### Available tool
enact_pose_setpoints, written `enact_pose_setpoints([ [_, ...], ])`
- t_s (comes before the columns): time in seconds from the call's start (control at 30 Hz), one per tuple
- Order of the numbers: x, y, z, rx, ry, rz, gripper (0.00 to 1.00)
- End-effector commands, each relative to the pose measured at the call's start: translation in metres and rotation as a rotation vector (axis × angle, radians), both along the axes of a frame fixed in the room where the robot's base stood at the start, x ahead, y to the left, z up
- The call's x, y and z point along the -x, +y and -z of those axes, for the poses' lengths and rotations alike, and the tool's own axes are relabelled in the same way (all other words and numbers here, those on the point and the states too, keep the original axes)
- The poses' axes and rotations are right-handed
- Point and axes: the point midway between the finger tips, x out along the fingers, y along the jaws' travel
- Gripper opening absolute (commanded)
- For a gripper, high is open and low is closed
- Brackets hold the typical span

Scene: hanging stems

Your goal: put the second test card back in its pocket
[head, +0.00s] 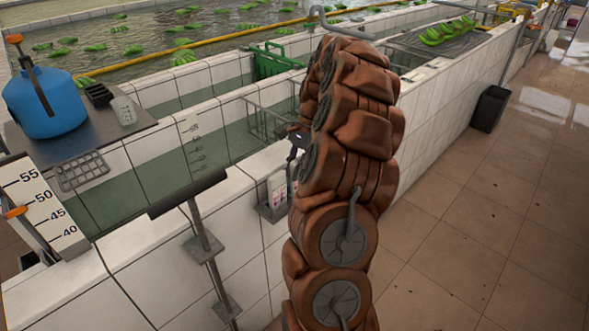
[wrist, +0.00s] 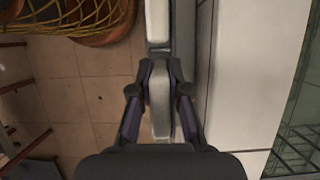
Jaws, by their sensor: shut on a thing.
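A grey metal pocket rack (head: 270,212) is fixed to the outer face of the white tiled tank wall. White cards with red marks (head: 278,190) show at it, partly hidden by my arm. My gripper (head: 295,160) is beside the rack, mostly hidden behind my brown arm. In the wrist view my gripper (wrist: 160,72) is shut on a pale, narrow piece, the test card (wrist: 160,100), seen nearly edge-on. Another pale strip (wrist: 158,22) lies in line beyond the fingertips. I cannot tell whether the held card is inside its pocket.
The tiled wall top (wrist: 228,80) runs close to the right of my gripper in the wrist view. Water tanks with green bananas (head: 130,30) lie behind. A blue jug (head: 45,103) stands on the left shelf.

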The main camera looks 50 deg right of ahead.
Motion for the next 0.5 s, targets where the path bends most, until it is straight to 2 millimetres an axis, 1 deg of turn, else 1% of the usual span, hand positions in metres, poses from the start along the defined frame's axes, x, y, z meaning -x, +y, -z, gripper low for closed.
enact_pose_setpoints([
  [0.5, 0.0, 0.0001, 0.004, 0.0, 0.0, 0.0, 0.0],
])
